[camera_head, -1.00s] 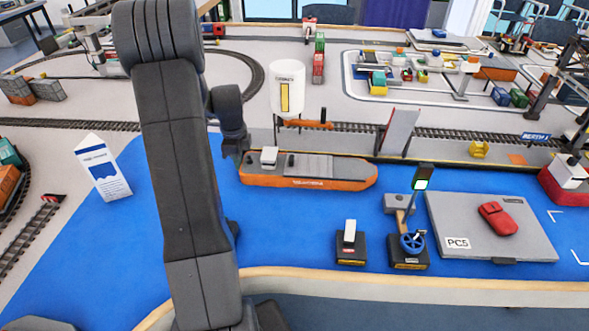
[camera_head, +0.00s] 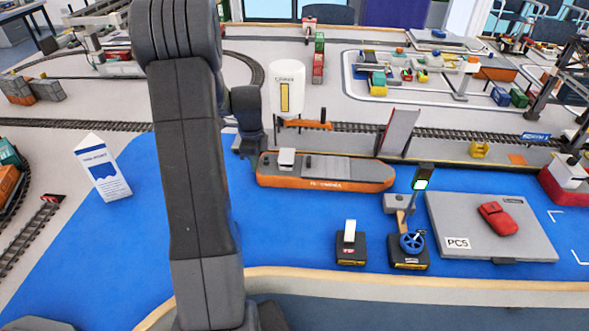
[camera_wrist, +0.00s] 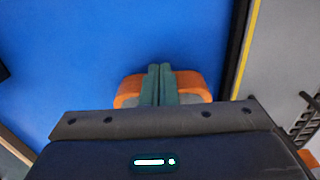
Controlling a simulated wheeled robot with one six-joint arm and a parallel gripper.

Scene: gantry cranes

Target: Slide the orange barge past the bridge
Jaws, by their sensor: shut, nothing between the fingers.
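The orange barge (camera_head: 325,183), with a grey deck and a small white block at its left end, floats on the blue water surface along the quay. A raised grey leaf with a red edge (camera_head: 398,132), seemingly the bridge, stands tilted at the quay above the barge's right end. My gripper (camera_head: 252,157) is low at the barge's left end; whether it touches is hard to tell. In the wrist view my gripper's fingers (camera_wrist: 160,82) are shut together with nothing between them, and the barge's orange end (camera_wrist: 191,84) shows on both sides of them.
A grey PC5 plate (camera_head: 475,222) lies to the right. A red boat (camera_head: 565,187) lies at far right. Blue water (camera_head: 300,215) is clear before the barge.

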